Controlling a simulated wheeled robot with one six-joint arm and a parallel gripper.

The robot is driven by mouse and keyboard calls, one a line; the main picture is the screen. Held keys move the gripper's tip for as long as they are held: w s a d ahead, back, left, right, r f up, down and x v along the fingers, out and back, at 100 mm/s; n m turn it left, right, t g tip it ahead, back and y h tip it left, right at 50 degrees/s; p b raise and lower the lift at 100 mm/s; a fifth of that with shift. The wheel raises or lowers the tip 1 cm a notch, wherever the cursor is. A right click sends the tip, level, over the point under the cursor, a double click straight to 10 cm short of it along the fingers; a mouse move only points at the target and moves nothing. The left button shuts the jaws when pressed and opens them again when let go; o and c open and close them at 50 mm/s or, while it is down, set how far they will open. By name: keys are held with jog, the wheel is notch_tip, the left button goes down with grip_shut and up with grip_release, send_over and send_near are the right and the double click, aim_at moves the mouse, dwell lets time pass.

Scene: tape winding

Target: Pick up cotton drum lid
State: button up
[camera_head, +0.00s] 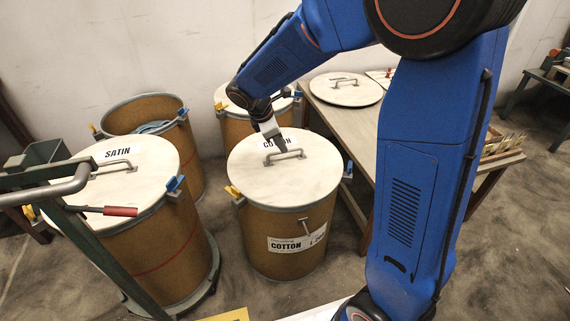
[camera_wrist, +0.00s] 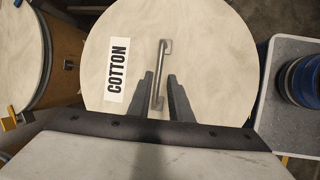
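The cotton drum lid (camera_head: 310,178) is a round pale disc with a metal bar handle and a COTTON label, lying on the brown cotton drum (camera_head: 285,232). In the wrist view the lid (camera_wrist: 205,45) fills the middle, and its handle (camera_wrist: 160,72) runs lengthwise between my fingers. My gripper (camera_head: 279,143) is over the lid, close to the handle (camera_head: 285,156), and partly covers the label. In the wrist view my gripper (camera_wrist: 161,90) is open, one finger on each side of the handle, with gaps visible. Whether the fingertips reach down to handle height is unclear.
The satin drum (camera_head: 165,245) with its lid stands at left, behind a green cart frame (camera_head: 75,220). An open drum (camera_head: 140,110) and another lidded drum (camera_head: 232,125) stand behind. A wooden table (camera_head: 345,122) at right holds a loose lid (camera_head: 346,90).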

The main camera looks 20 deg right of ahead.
aim_at(285, 159)
jog(key=shift+a+x, duration=0.2)
jog(key=shift+x, duration=2.8)
jog(key=shift+w+f, duration=0.1)
grip_shut()
